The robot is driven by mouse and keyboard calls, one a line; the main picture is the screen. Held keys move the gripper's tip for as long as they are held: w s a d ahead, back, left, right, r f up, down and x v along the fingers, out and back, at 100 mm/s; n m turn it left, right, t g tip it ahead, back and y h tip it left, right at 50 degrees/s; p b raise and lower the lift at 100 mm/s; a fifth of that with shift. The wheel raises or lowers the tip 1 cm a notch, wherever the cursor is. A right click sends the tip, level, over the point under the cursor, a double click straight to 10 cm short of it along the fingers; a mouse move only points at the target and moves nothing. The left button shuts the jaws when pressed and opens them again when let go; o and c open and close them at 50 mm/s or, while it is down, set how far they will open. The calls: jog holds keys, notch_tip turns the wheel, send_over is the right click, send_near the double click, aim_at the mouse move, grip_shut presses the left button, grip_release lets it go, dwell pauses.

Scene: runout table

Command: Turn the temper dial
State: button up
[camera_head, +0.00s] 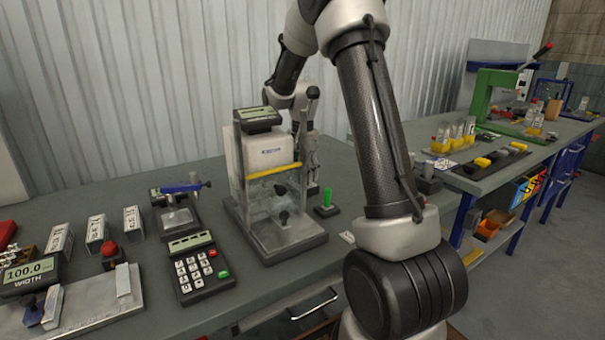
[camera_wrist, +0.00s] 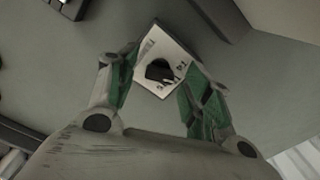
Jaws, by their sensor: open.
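The temper dial shows in the wrist view as a black knob (camera_wrist: 159,70) on a tilted white plate (camera_wrist: 175,55) with small dark marks. My gripper (camera_wrist: 160,74) is open, with a green-padded finger on either side of the plate. The knob lies between the fingers, and I see nothing held; whether a finger touches the plate I cannot tell. In the head view my gripper (camera_head: 313,170) points down at the right of the grey-white press-like machine (camera_head: 268,155). I cannot make out the dial in that view.
A green upright piece (camera_head: 327,200) on a black base stands close to my gripper. A keypad (camera_head: 200,270) and a width readout (camera_head: 30,272) are at the front left. A green machine (camera_head: 490,100) stands on the right bench. Bare tabletop lies around the dial.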

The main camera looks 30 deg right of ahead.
jog(key=c, duration=1)
jog(key=n, duration=0.4)
jog(key=o, duration=1)
notch_tip(320, 180, up, 12)
